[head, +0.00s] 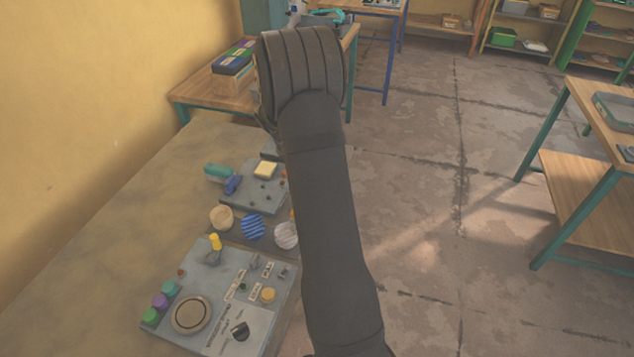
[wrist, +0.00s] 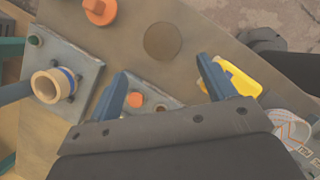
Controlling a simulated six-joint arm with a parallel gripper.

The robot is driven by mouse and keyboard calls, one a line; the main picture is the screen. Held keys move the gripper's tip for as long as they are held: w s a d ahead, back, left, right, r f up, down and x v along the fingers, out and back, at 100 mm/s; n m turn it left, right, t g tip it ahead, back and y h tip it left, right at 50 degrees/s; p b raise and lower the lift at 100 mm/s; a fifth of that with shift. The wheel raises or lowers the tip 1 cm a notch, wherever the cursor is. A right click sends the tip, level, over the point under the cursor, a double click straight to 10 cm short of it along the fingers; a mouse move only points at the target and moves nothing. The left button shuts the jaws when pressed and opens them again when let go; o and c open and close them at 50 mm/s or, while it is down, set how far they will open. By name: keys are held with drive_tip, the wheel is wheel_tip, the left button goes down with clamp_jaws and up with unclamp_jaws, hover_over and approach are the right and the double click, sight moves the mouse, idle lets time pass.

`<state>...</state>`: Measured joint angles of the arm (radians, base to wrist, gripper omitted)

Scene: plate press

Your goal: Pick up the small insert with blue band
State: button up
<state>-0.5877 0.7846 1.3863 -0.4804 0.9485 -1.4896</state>
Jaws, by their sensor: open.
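In the wrist view, a small cream, ring-like insert with a blue band (wrist: 55,84) sits on a grey plate (wrist: 88,68) at the left. My gripper (wrist: 160,70) is open, with its two blue-grey fingers spread and nothing held between them. The insert is to the left of the left finger, apart from it. In the head view my dark arm covers the middle, and the fingers are hidden. I cannot make out the blue-banded insert in that view.
An orange knob (wrist: 100,11), a dark round patch (wrist: 162,42), a yellow piece (wrist: 238,80) and a zigzag-patterned piece (wrist: 290,130) surround the fingers. The head view shows a control panel (head: 250,285) and a blue-striped disc (head: 252,226) on the bench. Bare bench lies left.

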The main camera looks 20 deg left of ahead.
drive_tip(key=shift+x, duration=1.05)
drive_tip(key=x, duration=0.2)
drive_tip(key=d+x, duration=0.1)
drive_tip(key=x, duration=0.2)
drive_tip(key=shift+w+r, duration=0.1)
drive_tip(key=shift+r, duration=0.05)
drive_tip(key=shift+c, duration=0.5)
drive_tip(key=c, duration=1.2)
drive_tip(key=shift+o, duration=0.2)
